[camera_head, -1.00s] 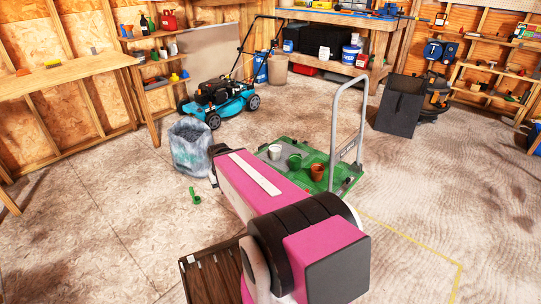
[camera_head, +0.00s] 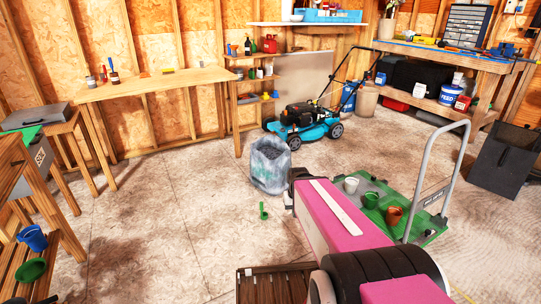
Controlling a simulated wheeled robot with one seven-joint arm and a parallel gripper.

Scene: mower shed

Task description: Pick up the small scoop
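A small green thing that looks like the small scoop (camera_head: 263,211) lies on the bare floor, in front of the grey bin with a clear liner. It is small in the picture, so its exact shape is hard to tell. My pink arm reaches up from the lower right, and its far end is to the right of the scoop in the picture. My gripper does not show; the arm link hides whatever is beyond it.
The lined bin (camera_head: 270,166) stands just behind the scoop. A green platform trolley (camera_head: 376,221) carrying several pots is at right. A blue mower (camera_head: 304,126) stands behind. Wooden benches line the left and back walls. The floor left of the scoop is clear.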

